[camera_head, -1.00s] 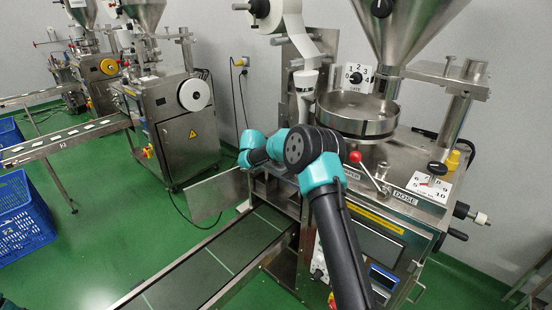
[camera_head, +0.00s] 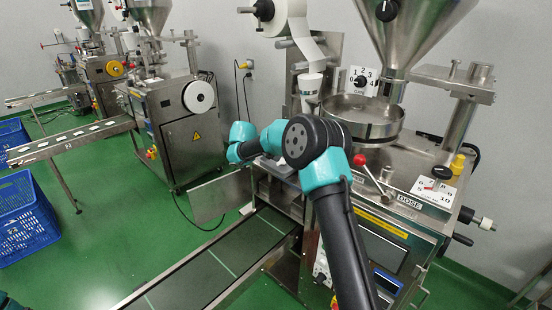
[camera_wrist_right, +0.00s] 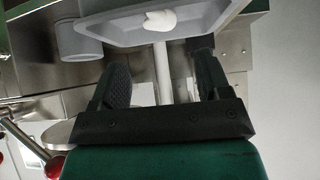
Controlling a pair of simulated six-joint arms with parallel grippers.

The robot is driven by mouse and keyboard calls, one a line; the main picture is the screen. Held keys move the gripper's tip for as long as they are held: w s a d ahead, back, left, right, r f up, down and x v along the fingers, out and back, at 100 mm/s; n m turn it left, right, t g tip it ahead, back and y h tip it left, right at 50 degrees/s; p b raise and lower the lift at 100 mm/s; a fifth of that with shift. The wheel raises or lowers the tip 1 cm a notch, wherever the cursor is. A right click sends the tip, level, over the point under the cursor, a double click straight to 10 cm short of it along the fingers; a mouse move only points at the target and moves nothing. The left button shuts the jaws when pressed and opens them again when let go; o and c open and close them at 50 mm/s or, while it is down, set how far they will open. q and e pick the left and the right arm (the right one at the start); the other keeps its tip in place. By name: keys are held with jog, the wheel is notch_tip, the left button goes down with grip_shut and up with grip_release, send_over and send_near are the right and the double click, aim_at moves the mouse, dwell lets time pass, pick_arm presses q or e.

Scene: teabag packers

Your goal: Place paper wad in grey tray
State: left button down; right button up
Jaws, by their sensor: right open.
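The grey tray (camera_wrist_right: 104,31) is at the top of the right wrist view, cut off by the frame edge. A white paper wad (camera_wrist_right: 160,20) lies in it, resting against the tray's inner surface. My right gripper (camera_wrist_right: 160,68) is open, its two dark fingers pointing toward the tray, apart from the wad. A pale post shows between the fingers. In the head view my right arm reaches over the near machine; its gripper is hidden there. My left gripper is out of view.
The near packing machine (camera_head: 385,225) has a round steel bowl (camera_head: 360,118) and a red-knobbed lever (camera_head: 371,172) close to my right arm. A conveyor (camera_head: 205,270) runs down to the front. Blue crates (camera_head: 28,215) stand on the floor at left.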

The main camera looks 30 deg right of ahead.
jog(key=v, duration=0.4)
dwell(0.6)
jog(key=s+a+f+n+g+y, duration=0.1)
jog(key=s+a+f+n+y, duration=0.3)
jog(key=f, duration=0.5)
jog(key=s+a+f+n+g+y, duration=0.15)
jog(key=s+a+f, duration=0.25)
jog(key=s+f, duration=0.4)
jog(key=s+a+f+n+y, duration=0.3)
jog(key=s+a+f+y, duration=0.1)
jog(key=f, duration=0.6)
jog(key=s+a+f+n+y, duration=0.1)
jog(key=s+a+f, duration=0.1)
jog(key=s, duration=0.6)
jog(key=s+a+f+n+y, duration=0.1)
jog(key=s+a+f+n, duration=0.1)
jog(key=s, duration=0.7)
jog(key=s+a+f+n+y, duration=0.1)
jog(key=s+f, duration=0.3)
jog(key=s, duration=0.4)
jog(key=shift+s+a+f+t, duration=0.25)
jog(key=shift+a+t, duration=0.2)
jog(key=shift+n, duration=0.25)
